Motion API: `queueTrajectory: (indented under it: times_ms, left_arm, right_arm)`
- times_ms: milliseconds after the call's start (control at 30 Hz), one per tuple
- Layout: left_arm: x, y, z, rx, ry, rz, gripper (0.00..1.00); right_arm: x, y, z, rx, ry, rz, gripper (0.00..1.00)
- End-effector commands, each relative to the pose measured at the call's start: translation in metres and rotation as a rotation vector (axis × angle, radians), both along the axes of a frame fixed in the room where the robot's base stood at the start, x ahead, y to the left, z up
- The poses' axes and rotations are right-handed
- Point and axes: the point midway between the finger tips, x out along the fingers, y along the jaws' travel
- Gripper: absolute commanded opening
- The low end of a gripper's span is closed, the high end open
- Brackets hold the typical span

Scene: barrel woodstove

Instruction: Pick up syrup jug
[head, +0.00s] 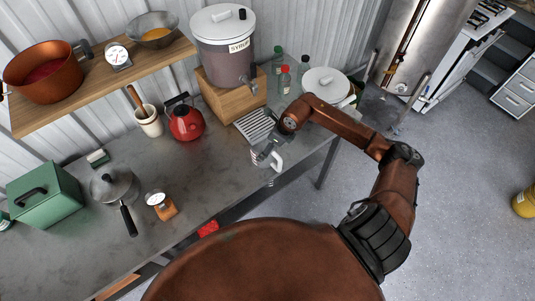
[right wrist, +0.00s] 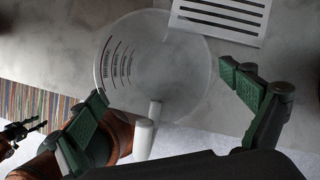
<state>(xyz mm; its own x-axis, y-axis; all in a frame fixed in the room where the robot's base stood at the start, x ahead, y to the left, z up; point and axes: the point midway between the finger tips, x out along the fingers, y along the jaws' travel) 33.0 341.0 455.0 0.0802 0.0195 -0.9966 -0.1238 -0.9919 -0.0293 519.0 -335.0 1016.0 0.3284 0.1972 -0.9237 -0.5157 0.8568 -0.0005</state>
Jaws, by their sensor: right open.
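The syrup jug is see-through and round with a white handle. In the right wrist view the jug (right wrist: 150,60) is seen from above, with its handle (right wrist: 146,135) towards the bottom of the picture. In the head view the jug's white handle (head: 277,160) shows at the counter's front edge, and my gripper partly hides the body. My right gripper (head: 266,152) is over the jug. In the right wrist view its green-padded fingers (right wrist: 160,85) are wide apart, one on each side of the jug, with nothing held. A small dark claw-like part at the far left may be my left gripper.
A slotted white tray (head: 254,126) lies just behind the jug, below the syrup dispenser (head: 224,50) on its wooden box. A red kettle (head: 186,121) and a cream crock (head: 149,121) stand to the left.

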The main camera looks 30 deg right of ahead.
Motion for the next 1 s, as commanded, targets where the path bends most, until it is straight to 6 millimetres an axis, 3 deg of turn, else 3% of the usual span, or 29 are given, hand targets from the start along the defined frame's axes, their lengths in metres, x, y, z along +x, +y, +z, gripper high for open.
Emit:
queueTrajectory:
  times_ms: [300, 600, 1000]
  left_arm:
    - [0.015, -0.001, 0.017, -0.001, -0.019, -0.003, 0.4]
    - [0.023, -0.001, 0.017, -0.001, -0.03, -0.005, 0.4]
    - [0.014, -0.001, 0.016, -0.001, -0.018, -0.003, 0.4]
  right_arm:
    - [0.013, 0.012, -0.035, 0.002, 0.001, -0.003, 0.98]
    - [0.015, 0.012, -0.04, 0.0, 0.001, -0.003, 0.97]
    - [0.015, 0.012, -0.039, 0.0, 0.0, -0.003, 0.7]
